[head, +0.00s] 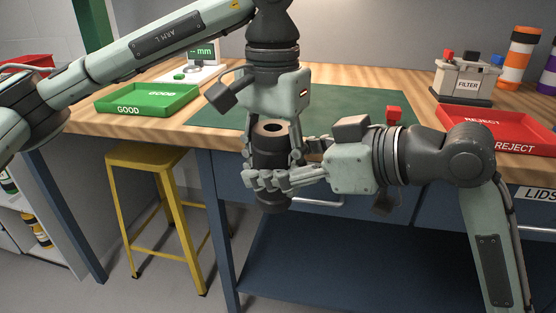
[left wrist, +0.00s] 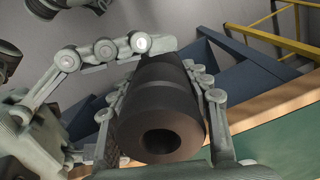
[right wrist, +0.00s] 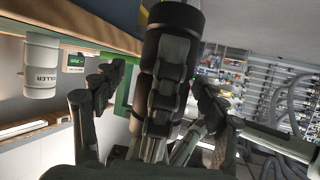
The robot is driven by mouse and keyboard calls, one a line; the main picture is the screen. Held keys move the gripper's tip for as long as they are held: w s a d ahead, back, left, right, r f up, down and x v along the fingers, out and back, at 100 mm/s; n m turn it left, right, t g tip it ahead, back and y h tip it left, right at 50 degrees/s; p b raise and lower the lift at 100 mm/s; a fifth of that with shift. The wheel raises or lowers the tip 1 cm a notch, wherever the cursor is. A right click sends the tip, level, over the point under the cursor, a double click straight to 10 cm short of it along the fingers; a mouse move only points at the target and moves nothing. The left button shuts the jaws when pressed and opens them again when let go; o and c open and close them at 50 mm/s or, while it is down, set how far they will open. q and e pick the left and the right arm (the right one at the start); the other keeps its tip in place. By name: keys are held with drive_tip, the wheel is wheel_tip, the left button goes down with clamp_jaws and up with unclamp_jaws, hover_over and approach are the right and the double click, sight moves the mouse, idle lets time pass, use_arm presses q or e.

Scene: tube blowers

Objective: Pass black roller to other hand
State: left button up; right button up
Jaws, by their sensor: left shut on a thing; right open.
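The black roller (head: 270,155) is a dark cylinder with a round hole in its end. It hangs upright in the head view, in front of the bench edge. My left gripper (head: 273,145) comes down from above and is shut on it. In the left wrist view the roller (left wrist: 160,110) sits between the left fingers. My right gripper (head: 285,178) reaches in from the right at the roller's lower part and is open. In the right wrist view the roller (right wrist: 176,16) and left finger links lie between the spread right fingers. Whether the right fingers touch it, I cannot tell.
On the wooden bench stand a green GOOD tray (head: 110,103), a red REJECT tray (head: 535,137), a green mat (head: 350,110) and a FILTER box (head: 462,82). A yellow stool (head: 150,157) stands at lower left. A white ROLLER container (right wrist: 41,68) shows in the right wrist view.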

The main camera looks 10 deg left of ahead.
drive_tip(key=shift+w+d, duration=0.1)
drive_tip(key=c, duration=1.4)
use_arm(q)
drive_tip(key=o, duration=1.5)
use_arm(e)
drive_tip(key=shift+c, duration=0.4)
